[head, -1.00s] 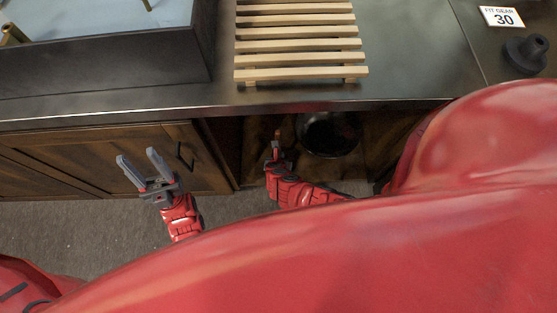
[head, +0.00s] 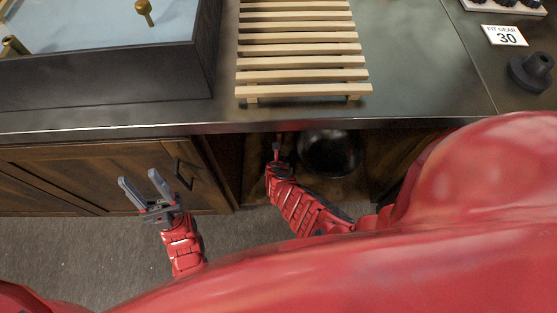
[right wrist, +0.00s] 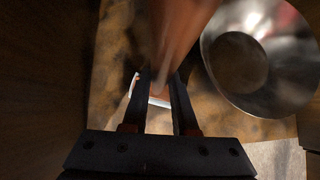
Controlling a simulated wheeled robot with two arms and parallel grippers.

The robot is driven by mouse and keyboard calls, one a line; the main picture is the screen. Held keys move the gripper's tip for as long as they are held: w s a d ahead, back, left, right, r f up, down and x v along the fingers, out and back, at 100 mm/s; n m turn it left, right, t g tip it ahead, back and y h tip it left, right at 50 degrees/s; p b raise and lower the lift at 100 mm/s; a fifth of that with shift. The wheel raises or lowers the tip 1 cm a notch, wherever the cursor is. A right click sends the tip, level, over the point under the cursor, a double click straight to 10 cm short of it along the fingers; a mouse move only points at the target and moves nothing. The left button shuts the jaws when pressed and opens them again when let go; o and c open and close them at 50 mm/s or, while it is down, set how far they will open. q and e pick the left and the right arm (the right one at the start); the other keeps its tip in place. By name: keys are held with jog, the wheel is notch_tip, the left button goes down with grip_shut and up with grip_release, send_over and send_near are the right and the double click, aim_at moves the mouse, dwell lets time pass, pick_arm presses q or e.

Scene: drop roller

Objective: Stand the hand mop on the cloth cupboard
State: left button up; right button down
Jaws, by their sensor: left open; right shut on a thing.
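My right gripper (head: 277,158) reaches into the open cupboard (head: 253,165) under the counter. In the right wrist view its fingers (right wrist: 160,100) are shut on a reddish-brown shaft, which I take for the hand mop's handle (right wrist: 180,35). A small pale piece (right wrist: 158,101) shows behind the fingers; I cannot tell whether it belongs to the mop. In the head view only a thin bit of the handle shows above the gripper. The mop's lower end and any contact are hidden. My left gripper (head: 147,192) is open and empty in front of a closed cupboard door.
A round dark metal bowl (head: 330,152) sits in the cupboard right of my right gripper; it also shows in the right wrist view (right wrist: 285,50). The counter edge (head: 300,127) overhangs the opening. A slatted wooden rack (head: 300,62) and a dark-walled basin (head: 110,80) stand on the counter.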

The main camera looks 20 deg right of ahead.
jog(key=shift+f, duration=0.35)
dwell(0.5)
grip_release()
dwell(0.4)
jog(key=shift+r, duration=0.1)
jog(key=p+v, duration=1)
jog(key=v, duration=0.2)
dwell(1.1)
jog(key=shift+s, duration=0.1)
